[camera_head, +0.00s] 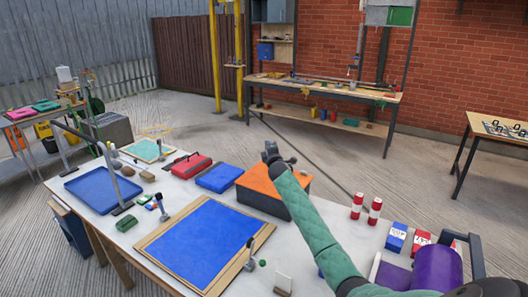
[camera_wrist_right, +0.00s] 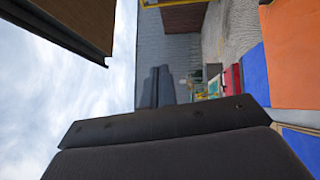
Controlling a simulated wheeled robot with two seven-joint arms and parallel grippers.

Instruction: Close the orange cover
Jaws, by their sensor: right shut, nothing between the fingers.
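The orange cover (camera_head: 282,182) lies as the top of a dark box (camera_head: 262,204) on the white table. It looks flat, but my right arm hides part of its right side, so I cannot tell if it is fully down. In the right wrist view the orange cover (camera_wrist_right: 292,55) fills the right edge. My right gripper (camera_head: 270,150) is above the far edge of the box, shut and empty; its dark fingers also show in the right wrist view (camera_wrist_right: 158,86). I see no contact with the cover. My left gripper is not in view.
A blue box (camera_head: 219,177) and a red case (camera_head: 191,165) stand left of the orange-topped box. A blue board in a wooden frame (camera_head: 155,238) lies in front. Red-and-white cans (camera_head: 374,210) and a purple cylinder (camera_head: 436,268) stand to the right.

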